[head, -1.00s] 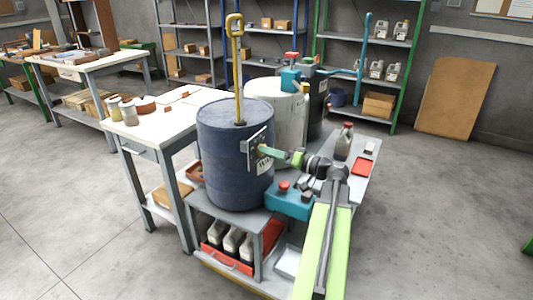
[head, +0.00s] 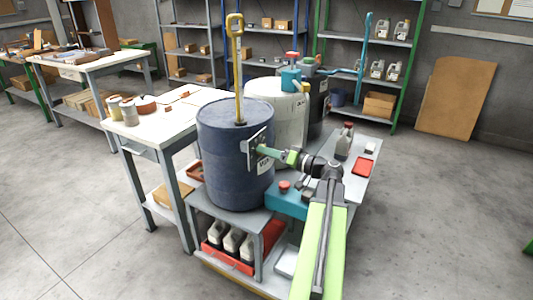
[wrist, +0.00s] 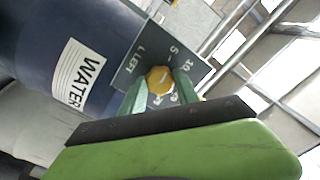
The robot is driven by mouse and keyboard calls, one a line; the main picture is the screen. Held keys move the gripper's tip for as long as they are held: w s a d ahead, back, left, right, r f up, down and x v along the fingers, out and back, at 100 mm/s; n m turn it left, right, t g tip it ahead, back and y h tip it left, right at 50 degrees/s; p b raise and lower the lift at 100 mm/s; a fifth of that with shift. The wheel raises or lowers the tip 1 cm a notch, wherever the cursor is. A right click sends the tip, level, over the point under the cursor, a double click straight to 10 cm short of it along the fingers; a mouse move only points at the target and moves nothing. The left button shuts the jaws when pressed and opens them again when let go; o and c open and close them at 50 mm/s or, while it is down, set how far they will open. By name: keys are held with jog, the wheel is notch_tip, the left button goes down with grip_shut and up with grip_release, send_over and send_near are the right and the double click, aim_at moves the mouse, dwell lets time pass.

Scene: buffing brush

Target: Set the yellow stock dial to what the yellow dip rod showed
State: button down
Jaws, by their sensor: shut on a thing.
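The yellow stock dial is a round yellow knob (wrist: 160,79) on a dark plate (wrist: 150,57) marked "L LEFT" with numbers around it. The plate (head: 252,143) is on the side of a blue drum (head: 228,160) labelled "WATER". My gripper (head: 261,150) reaches the plate from the right. In the wrist view its green fingers (wrist: 161,86) are shut on the knob, one on each side. The fingers hide part of the scale, and I cannot tell the exact setting. The yellow dip rod (head: 238,80) stands upright in the drum's top, its lower part hidden inside.
A pale drum (head: 278,110) and a dark drum stand behind the blue one. A grey bottle (head: 344,142) and a red tray (head: 362,166) are on the cart at right. A white-topped bench (head: 150,125) is close on the left. Floor at right is clear.

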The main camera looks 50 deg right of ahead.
jog(key=shift+m, duration=3.8)
jog(key=c, duration=0.9)
grip_release()
jog(key=shift+s, duration=0.1)
